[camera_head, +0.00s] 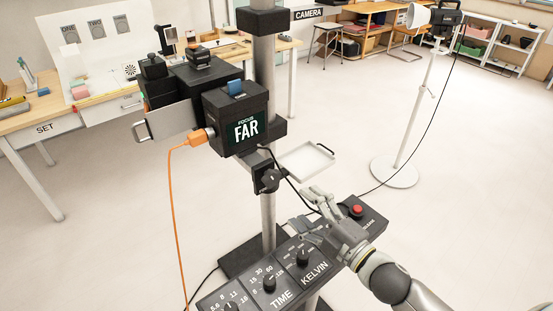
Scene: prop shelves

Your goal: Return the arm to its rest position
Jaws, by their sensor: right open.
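My right gripper (308,212) comes in from the lower right, with its fingers spread and nothing between them. It appears over the right part of the black control panel (283,276), close to the KELVIN knob (303,258) and left of the red button (357,210). I cannot tell whether a finger touches the panel. My left gripper is not in view.
A black camera rig (190,85) with a FOCUS FAR display (247,130) stands on a grey column (266,215). An orange cable (172,220) hangs at its left. A small white tray (306,159) juts out right. A lamp stand (409,130) stands beyond; open floor lies between.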

